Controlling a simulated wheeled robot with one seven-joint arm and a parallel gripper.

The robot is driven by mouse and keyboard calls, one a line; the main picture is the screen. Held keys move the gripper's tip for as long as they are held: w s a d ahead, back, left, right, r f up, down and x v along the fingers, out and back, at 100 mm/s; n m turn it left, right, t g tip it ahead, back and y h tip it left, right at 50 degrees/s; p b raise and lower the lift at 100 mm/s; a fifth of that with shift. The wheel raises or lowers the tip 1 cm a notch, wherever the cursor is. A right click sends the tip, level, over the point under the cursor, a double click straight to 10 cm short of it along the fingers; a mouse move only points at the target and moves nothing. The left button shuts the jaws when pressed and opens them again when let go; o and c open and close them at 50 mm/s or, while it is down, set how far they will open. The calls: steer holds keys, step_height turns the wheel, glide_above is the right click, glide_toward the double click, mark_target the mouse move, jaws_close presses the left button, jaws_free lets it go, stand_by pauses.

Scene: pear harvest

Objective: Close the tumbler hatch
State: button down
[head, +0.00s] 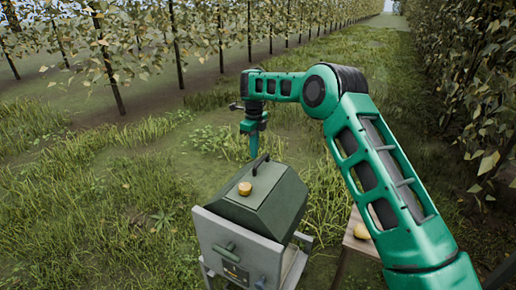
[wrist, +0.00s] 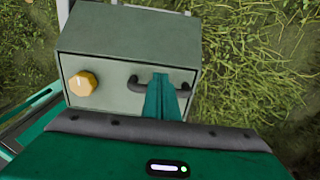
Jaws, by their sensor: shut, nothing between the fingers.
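The tumbler (head: 258,205) is a dark green faceted drum on a grey stand, low in the middle of the head view. Its upper panel, apparently the hatch (wrist: 110,60), carries a yellow knob (head: 245,188) and a dark bar handle (head: 261,164). The panel lies flat over the drum with no visible gap; I cannot tell whether it is fully closed. In the wrist view the knob (wrist: 83,83) is left of the handle (wrist: 136,86). My gripper (head: 254,156) points down at the handle, shut and empty. Its fingers (wrist: 161,85) cover the handle's middle; contact cannot be told.
A grey stand (head: 213,226) with a green lever (head: 225,249) supports the tumbler. A wooden table (head: 354,241) with a yellow fruit (head: 362,231) stands at right, partly behind my arm. Open grass lies left; a hedge borders the right, tree rows the back left.

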steer(key=shift+w+a+f, duration=0.15)
steer(key=shift+a+f, duration=0.1)
steer(key=shift+f, duration=0.3)
steer(key=shift+w+a+f, duration=0.2)
steer(key=shift+a+f, duration=0.1)
steer(key=shift+f, duration=0.3)
steer(key=shift+w+a+f, duration=0.15)
steer(key=shift+a+f, duration=0.1)
steer(key=shift+f, duration=0.3)
